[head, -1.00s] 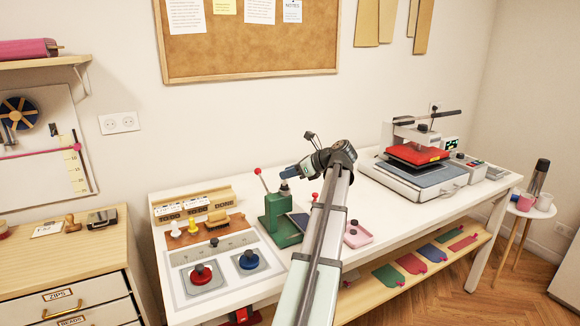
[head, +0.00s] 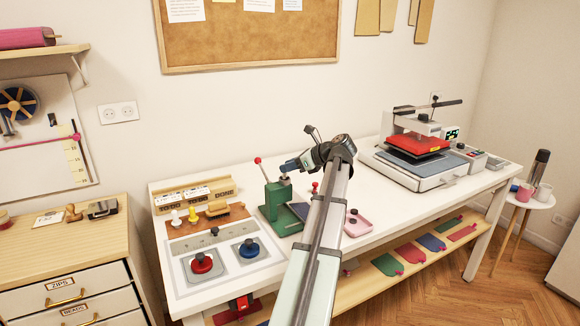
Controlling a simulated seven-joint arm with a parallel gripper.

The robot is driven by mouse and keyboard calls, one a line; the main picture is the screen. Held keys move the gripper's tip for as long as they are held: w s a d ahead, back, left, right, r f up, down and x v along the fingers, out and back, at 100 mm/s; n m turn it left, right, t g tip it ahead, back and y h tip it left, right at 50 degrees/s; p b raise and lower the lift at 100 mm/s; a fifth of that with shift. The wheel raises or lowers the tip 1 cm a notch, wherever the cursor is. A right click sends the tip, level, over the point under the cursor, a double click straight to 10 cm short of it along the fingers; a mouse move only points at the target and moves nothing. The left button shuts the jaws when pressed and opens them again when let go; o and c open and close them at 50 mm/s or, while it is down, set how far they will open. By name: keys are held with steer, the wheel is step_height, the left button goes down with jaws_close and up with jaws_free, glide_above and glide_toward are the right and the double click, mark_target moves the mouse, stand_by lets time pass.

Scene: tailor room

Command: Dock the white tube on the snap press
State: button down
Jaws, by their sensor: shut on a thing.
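The snap press (head: 279,206) is a green stand with a lever tipped by a red ball, on the white table. My gripper (head: 286,168) is at the top of the press, just right of the lever. It is shut on a small pale piece (head: 285,179) at its fingertips, which appears to be the white tube. The piece is tiny and partly hidden, so I cannot tell whether it touches the press. My arm covers the table right of the press.
A wooden tray (head: 234,216) with white and yellow knobbed pieces stands left of the press. Red (head: 201,264) and blue (head: 248,247) knobs sit in front of it. A pink tray (head: 357,226) lies right of my arm. A heat press (head: 418,160) stands further right.

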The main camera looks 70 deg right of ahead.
steer(key=shift+f, duration=0.55)
stand_by(0.7)
steer(key=c, duration=1.1)
jaws_free()
steer(key=shift+c, duration=0.2)
steer(key=v, duration=1.1)
